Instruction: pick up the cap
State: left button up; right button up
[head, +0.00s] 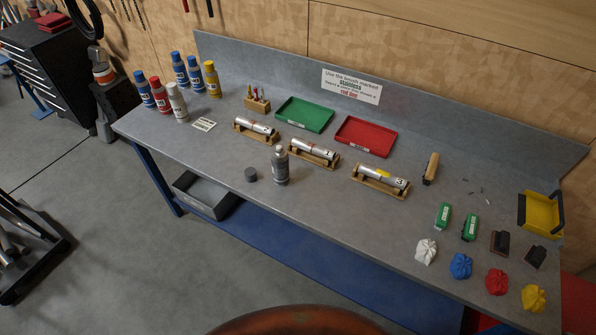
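A dark grey round cap (251,174) sits on the grey workbench (215,165), near its front edge. It stands just left of a grey spray can or bottle (280,168) that is upright, with a small gap between them. Nothing covers the cap. Neither of my grippers shows in the head view.
Behind the cap are metal cylinders on wooden cradles (312,153), a green tray (304,114) and a red tray (366,137). Several coloured bottles (178,102) stand at the left. Crumpled cloths (461,266) and brushes lie at the right. Bench left of the cap is clear.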

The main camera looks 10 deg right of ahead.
aim_at(251, 173)
jog(key=z, duration=0.8)
jog(key=i, duration=0.4)
